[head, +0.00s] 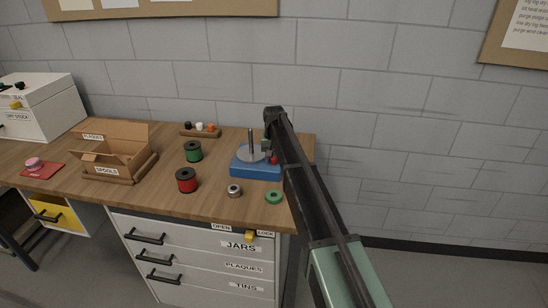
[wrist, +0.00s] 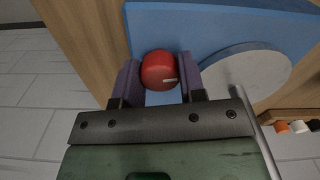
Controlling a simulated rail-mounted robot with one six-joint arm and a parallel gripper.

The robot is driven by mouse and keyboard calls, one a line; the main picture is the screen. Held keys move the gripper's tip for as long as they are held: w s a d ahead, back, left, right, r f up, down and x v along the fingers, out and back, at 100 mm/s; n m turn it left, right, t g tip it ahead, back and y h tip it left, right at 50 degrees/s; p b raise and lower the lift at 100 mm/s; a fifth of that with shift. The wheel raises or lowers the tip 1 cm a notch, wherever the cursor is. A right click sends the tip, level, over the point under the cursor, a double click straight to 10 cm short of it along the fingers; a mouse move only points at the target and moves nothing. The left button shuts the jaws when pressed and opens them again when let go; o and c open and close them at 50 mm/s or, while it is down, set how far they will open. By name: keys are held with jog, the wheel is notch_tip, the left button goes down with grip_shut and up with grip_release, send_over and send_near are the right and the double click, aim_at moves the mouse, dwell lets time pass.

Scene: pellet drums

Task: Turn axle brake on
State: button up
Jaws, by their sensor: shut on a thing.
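A blue base (head: 246,168) near the right end of the bench carries a round grey plate (head: 250,155) with an upright axle (head: 251,139). A red knob (wrist: 160,70) sits at one end of the blue base; it also shows in the head view (head: 274,160). A small white mark is on the knob. My gripper (wrist: 157,76) is shut on the red knob, with one finger on each side of it. In the head view my arm hides part of the base's right side.
Green (head: 193,151) and red (head: 186,180) spools, a metal ring (head: 234,190) and a green ring (head: 274,196) stand nearby. An open cardboard box (head: 118,160) is at left. A rack of small caps (head: 200,131) stands behind, before the block wall.

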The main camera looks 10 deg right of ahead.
jog(key=shift+s+m, duration=0.1)
jog(key=shift+m, duration=1)
jog(key=o, duration=0.9)
notch_tip(320, 180, up, 11)
jog(key=p, duration=1.1)
jog(key=shift+f, duration=0.1)
